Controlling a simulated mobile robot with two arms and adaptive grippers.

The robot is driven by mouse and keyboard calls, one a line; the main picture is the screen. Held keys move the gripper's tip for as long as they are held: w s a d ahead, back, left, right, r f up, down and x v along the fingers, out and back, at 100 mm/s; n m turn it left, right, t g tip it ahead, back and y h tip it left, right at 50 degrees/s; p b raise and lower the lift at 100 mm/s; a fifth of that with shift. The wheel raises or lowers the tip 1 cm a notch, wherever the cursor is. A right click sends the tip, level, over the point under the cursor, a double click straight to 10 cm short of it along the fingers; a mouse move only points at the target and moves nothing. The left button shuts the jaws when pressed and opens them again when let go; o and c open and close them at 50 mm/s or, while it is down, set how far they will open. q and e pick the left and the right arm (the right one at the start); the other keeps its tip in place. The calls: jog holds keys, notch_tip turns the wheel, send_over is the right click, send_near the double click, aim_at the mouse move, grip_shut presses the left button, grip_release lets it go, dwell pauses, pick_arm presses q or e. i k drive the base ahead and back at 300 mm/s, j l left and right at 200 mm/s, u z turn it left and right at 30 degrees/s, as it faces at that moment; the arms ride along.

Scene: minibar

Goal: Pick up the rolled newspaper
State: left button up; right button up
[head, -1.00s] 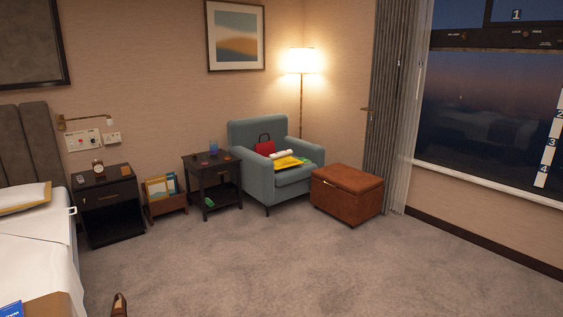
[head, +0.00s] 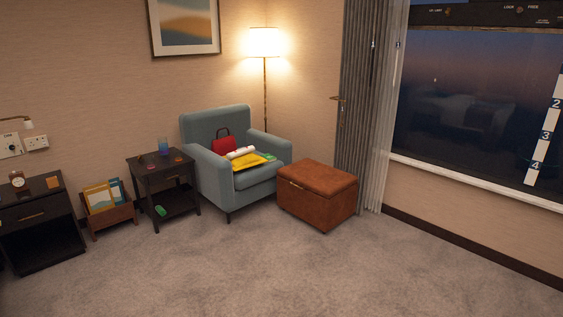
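A white rolled object (head: 240,152), which looks like the rolled newspaper, lies on the seat of the blue-grey armchair (head: 215,125). It lies behind a yellow flat item (head: 249,162) and in front of a red bag (head: 222,143). A small green item (head: 269,157) lies on the seat at the right. The roll is small in the head view, so its details cannot be made out. Neither of my grippers shows in the head view.
A brown leather ottoman (head: 318,193) stands close to the armchair's right front. A dark side table (head: 163,180) is at its left, with a wooden magazine box (head: 109,215) and a nightstand (head: 40,230) further left. The carpet (head: 260,265) in front is clear.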

aim_at(244, 150)
jog(key=i+j+u, duration=0.15)
jog(key=i+u, duration=0.25)
jog(key=i, duration=0.25)
jog(key=i+l+u, duration=0.1)
jog(key=i+u, duration=0.35)
jog(key=i, duration=0.2)
jog(key=i+l+u, duration=0.4)
jog(key=i, duration=0.25)
jog(key=i+z, duration=0.2)
jog(key=i, duration=0.3)
jog(key=i+j+z, duration=0.15)
jog(key=i, duration=0.35)
jog(key=i+j+z, duration=0.2)
jog(key=i, duration=0.3)
jog(key=i+j+z, duration=0.15)
jog(key=i+j, duration=0.2)
jog(key=i, duration=0.15)
